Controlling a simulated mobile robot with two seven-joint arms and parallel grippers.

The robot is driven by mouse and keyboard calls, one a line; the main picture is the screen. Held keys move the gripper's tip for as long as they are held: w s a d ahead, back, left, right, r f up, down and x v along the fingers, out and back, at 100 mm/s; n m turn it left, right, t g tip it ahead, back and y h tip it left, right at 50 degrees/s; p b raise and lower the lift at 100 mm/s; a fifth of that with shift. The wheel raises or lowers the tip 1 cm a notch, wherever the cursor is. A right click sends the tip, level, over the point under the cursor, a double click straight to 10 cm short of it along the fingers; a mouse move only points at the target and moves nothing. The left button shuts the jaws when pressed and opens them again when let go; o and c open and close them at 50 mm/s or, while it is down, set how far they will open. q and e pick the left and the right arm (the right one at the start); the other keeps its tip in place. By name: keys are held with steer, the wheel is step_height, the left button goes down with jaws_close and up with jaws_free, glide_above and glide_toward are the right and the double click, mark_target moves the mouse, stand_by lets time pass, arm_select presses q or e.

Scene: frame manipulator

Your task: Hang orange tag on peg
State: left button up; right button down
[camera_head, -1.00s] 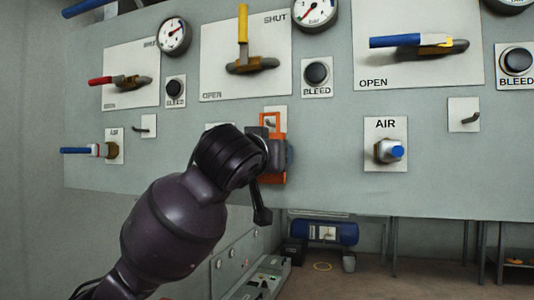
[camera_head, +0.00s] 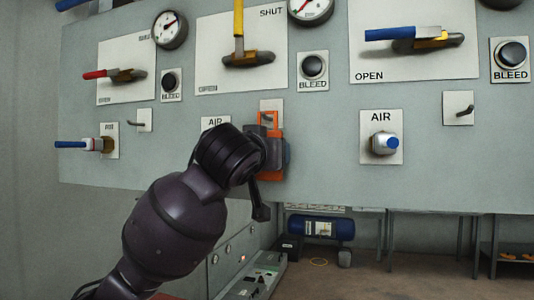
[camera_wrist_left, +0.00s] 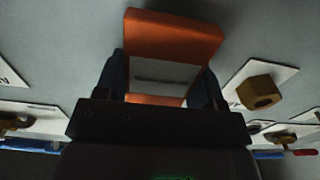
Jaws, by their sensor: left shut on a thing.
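The orange tag (camera_head: 279,131) is a flat loop with an open upper part, seen in front of the panel in the head view. My left gripper (camera_head: 272,150) is shut on its lower part and holds it upright. Behind the tag's upper opening is a small white peg plate (camera_head: 271,104). The peg there is small and mostly covered, so I cannot tell whether the tag is around it or in front. In the left wrist view the tag (camera_wrist_left: 174,38), with a white label, stands between the fingers of the left gripper (camera_wrist_left: 162,85). My right gripper is out of view.
Other pegs stick out of the panel at left (camera_head: 143,121) and right (camera_head: 459,108). The blue-tipped AIR fitting (camera_head: 384,144) is right of the tag. A yellow-handled valve (camera_head: 247,57) is above. A brass fitting (camera_wrist_left: 258,92) shows beside the gripper in the wrist view.

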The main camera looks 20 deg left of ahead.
arm_select(q)
steer(key=o, duration=1.1)
steer(key=s+b, duration=0.3)
steer(key=s, duration=0.8)
steer(key=a+f+g, duration=0.3)
steer(key=f+g, duration=0.1)
steer(key=f, duration=1.5)
steer(key=a+f+g, duration=0.3)
steer(key=f, duration=1.6)
steer(key=s+a+f+g+y, duration=0.15)
steer(key=s+f+g, duration=0.25)
steer(key=s+f, duration=0.85)
steer(key=s+a+f+g, duration=0.3)
steer(key=s+f, duration=0.8)
steer(key=s, duration=0.2)
steer(key=w+f+t, duration=0.7)
steer(key=f, duration=0.3)
steer(key=shift+a+m+t+h, duration=0.15)
steer(key=shift+m+t+h, duration=0.15)
steer(key=shift+h, duration=0.05)
